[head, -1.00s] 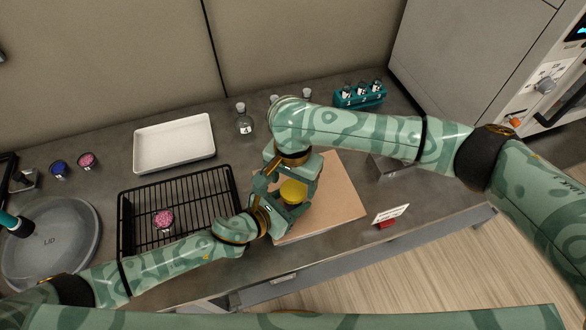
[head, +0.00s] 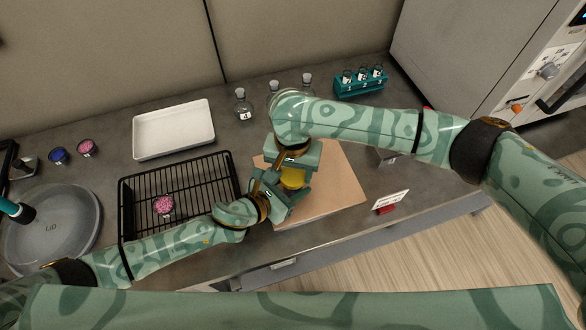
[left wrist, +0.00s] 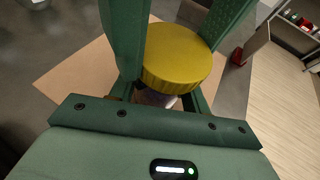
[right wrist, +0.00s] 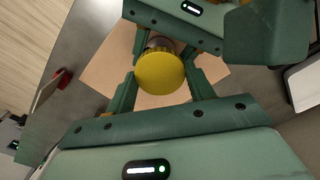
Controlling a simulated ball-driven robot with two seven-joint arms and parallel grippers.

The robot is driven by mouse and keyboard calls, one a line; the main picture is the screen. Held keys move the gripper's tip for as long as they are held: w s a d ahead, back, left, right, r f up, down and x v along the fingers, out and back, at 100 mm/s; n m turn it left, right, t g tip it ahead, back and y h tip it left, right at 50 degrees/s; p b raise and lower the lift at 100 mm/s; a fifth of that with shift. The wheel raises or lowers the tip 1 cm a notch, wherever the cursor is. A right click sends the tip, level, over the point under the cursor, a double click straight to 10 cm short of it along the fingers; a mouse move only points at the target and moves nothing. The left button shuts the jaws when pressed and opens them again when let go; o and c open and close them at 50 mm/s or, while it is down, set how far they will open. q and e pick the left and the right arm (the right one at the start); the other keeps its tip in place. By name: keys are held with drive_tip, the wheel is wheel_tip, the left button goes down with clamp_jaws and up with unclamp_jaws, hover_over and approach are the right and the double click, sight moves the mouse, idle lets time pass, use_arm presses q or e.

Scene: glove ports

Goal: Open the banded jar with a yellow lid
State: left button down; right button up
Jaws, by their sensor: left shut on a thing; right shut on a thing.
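The jar's round yellow lid (head: 293,178) shows between my two grippers, above the tan board. It also shows in the left wrist view (left wrist: 177,57) and the right wrist view (right wrist: 159,73). Only a little of the jar body (left wrist: 155,98) shows under the lid; its bands cannot be made out. My left gripper (head: 283,190) is shut on the jar body from the front left, below the lid. My right gripper (head: 297,170) reaches in from behind and above, shut on the yellow lid, with a finger on each side of it. The lid sits on the jar.
The tan board (head: 340,190) lies under the grippers. A black wire rack (head: 135,190) with a pink-filled dish (head: 163,206) is to the left. A white tray (head: 173,130), glass flasks (head: 242,107) and a teal vial rack (head: 359,86) stand behind. A small sign (head: 391,202) stands at the front right.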

drive_tip(key=shift+n, duration=0.3)
drive_tip(key=o, duration=1.1)
drive_tip(key=shift+c, duration=0.2)
drive_tip(key=shift+r, duration=0.1)
wheel_tip(320, 180, up, 4)
drive_tip(key=shift+r, duration=0.2)
drive_tip(key=shift+c, duration=0.4)
wheel_tip(320, 180, up, 3)
drive_tip(key=m, duration=0.2)
drive_tip(key=shift+s+a+f+m, duration=0.15)
drive_tip(key=shift+f+m, duration=0.05)
drive_tip(key=shift+m, duration=0.1)
drive_tip(key=shift+r+m, duration=0.2)
drive_tip(key=shift+m, duration=0.1)
wheel_tip(320, 180, down, 8)
drive_tip(key=shift+r, duration=0.2)
